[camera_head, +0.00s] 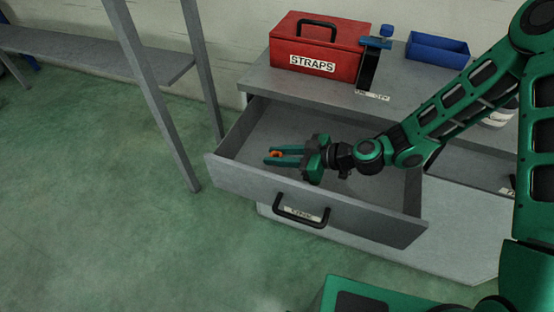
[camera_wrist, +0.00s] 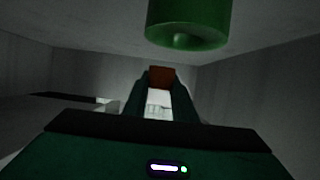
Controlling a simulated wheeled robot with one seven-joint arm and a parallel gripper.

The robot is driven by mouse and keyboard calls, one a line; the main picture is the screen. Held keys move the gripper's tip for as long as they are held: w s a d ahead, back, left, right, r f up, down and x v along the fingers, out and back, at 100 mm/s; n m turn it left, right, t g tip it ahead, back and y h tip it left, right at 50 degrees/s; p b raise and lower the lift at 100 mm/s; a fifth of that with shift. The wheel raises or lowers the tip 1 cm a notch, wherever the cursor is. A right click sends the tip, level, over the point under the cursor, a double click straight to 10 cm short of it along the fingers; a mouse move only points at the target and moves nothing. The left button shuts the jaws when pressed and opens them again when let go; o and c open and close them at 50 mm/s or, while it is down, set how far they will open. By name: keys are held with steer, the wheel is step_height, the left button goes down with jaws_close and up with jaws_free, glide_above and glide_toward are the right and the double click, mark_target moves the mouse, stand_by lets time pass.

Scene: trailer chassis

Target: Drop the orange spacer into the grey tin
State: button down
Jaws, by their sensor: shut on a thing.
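My gripper (camera_head: 284,156) is shut on the orange spacer (camera_head: 275,155), a small piece at its fingertips, above or inside the open grey drawer (camera_head: 235,175). In the wrist view the orange spacer (camera_wrist: 161,76) shows dark orange between the two fingertips.
The drawer is pulled out from a grey bench (camera_head: 262,80). A grey shelf frame (camera_head: 160,100) stands left of the drawer.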

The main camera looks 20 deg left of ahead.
step_height(320, 180, up, 7)
stand_by(0.3)
